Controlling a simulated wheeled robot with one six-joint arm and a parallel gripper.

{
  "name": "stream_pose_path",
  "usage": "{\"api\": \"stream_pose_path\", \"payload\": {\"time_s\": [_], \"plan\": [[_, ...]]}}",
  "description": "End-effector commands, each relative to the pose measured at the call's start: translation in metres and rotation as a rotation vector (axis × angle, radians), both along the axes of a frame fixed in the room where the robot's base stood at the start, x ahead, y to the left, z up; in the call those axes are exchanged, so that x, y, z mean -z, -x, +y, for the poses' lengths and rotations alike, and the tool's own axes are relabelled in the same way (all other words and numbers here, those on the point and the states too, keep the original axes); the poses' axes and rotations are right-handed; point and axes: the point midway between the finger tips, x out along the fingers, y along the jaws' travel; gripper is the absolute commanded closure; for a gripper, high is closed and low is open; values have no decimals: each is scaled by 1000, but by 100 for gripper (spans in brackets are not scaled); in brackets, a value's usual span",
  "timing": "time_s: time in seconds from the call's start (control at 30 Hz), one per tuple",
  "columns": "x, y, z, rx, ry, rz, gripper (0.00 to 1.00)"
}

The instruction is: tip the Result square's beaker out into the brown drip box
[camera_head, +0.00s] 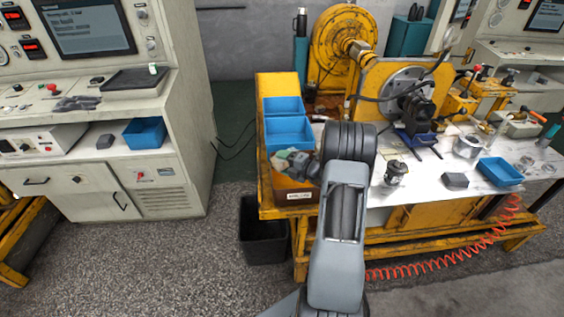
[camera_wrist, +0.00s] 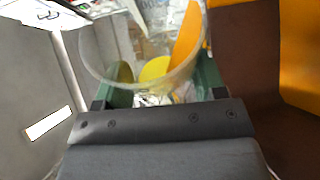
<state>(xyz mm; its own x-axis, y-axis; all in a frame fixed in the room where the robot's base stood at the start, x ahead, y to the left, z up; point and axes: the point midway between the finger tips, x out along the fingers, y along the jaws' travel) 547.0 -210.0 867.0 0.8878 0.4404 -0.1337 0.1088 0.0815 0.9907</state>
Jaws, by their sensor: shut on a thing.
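My gripper (camera_head: 294,160) is over the brown drip box (camera_head: 287,184) at the left end of the bench in the head view. In the wrist view, my gripper (camera_wrist: 157,92) is shut on a clear beaker (camera_wrist: 142,86), its green fingers on either side of the round rim. Yellow, orange and white shapes show through the clear wall; I cannot tell whether any liquid is inside. In the head view the beaker is too small and covered to make out. My arm and gripper hide part of the box's opening. A brown surface (camera_wrist: 243,60) fills the right of the wrist view.
Blue bins (camera_head: 288,130) stand just behind the drip box. A black waste bin (camera_head: 262,230) stands on the floor below it. The white bench top (camera_head: 425,183) to the right holds a motor, a blue tray (camera_head: 500,172) and small parts. A control cabinet (camera_head: 110,100) stands left.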

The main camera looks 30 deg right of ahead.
Motion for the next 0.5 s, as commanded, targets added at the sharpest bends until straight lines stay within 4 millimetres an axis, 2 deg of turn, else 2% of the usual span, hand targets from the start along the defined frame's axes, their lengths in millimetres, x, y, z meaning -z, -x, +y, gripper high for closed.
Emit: {"api": "stream_pose_path", "payload": {"time_s": [0.5], "plan": [[-9, 0, -5, 1, -128, 9, 62]]}}
